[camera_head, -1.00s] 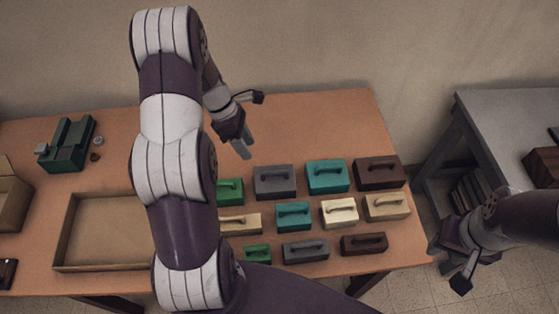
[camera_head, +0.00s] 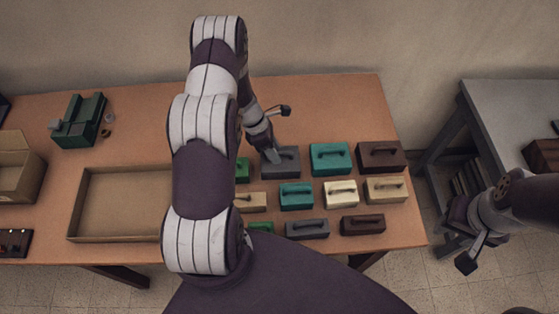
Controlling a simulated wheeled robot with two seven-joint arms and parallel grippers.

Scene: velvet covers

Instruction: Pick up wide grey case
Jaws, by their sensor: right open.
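A large grey case (camera_head: 287,169) with a handle on top stands in the back row of cases on the table. A smaller, lower grey case (camera_head: 307,229) stands in the front row. My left gripper (camera_head: 273,155) is at the top of the large grey case, by its handle. Its fingers partly hide the handle, and I cannot tell whether they touch or grip it. The large case rests on the table. My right gripper (camera_head: 462,238) is open and empty, off the table's right edge above the floor.
Green, teal, cream, tan and brown cases stand close around the grey ones, including a teal case (camera_head: 330,158) just right. My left arm hides part of the table. An empty shallow tray (camera_head: 74,210) lies left. A grey table (camera_head: 500,110) stands right.

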